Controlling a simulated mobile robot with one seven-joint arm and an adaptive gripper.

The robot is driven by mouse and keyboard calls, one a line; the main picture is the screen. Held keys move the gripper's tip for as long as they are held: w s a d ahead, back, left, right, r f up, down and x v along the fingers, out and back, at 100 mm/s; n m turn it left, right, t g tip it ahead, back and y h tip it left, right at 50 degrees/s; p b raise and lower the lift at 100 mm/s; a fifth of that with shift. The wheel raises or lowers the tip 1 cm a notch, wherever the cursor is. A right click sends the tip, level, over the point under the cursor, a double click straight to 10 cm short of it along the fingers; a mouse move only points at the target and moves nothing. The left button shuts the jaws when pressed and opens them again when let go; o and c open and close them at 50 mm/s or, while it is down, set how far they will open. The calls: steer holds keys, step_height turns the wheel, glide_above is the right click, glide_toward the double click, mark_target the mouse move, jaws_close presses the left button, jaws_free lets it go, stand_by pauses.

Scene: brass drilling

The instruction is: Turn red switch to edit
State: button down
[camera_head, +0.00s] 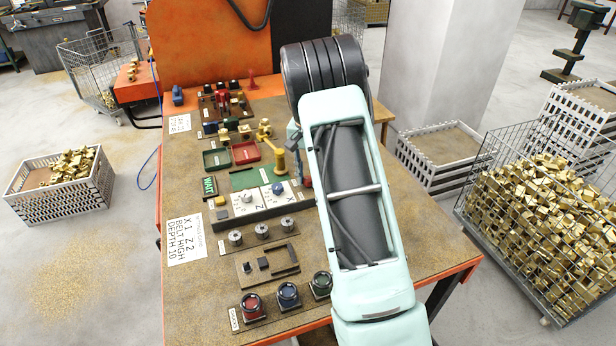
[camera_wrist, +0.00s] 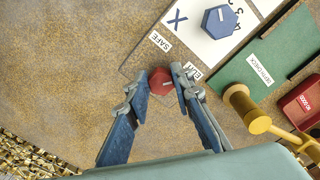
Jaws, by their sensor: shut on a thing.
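The red switch (camera_wrist: 160,80) is a small faceted knob in the wrist view, on a brown plate with a white SAFE label (camera_wrist: 160,41) above it. A second white label (camera_wrist: 193,72), partly covered by a finger, seems to read EDIT. The knob's short pale mark points roughly rightward in that view. My gripper (camera_wrist: 159,86) has one fingertip on each side of the knob and is shut on it. In the head view my arm hides most of the gripper and the switch.
Beside the switch is a white dial plate with a blue X knob (camera_wrist: 219,21), also seen in the head view (camera_head: 278,188). A brass lever (camera_wrist: 240,103) stands close to the right finger. Crates of brass parts stand around.

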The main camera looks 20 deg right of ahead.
stand_by(0.4)
steer(key=c, duration=1.7)
jaws_free()
steer(key=shift+r, duration=0.15)
step_height(320, 180, up, 12)
steer(key=shift+f, duration=0.1)
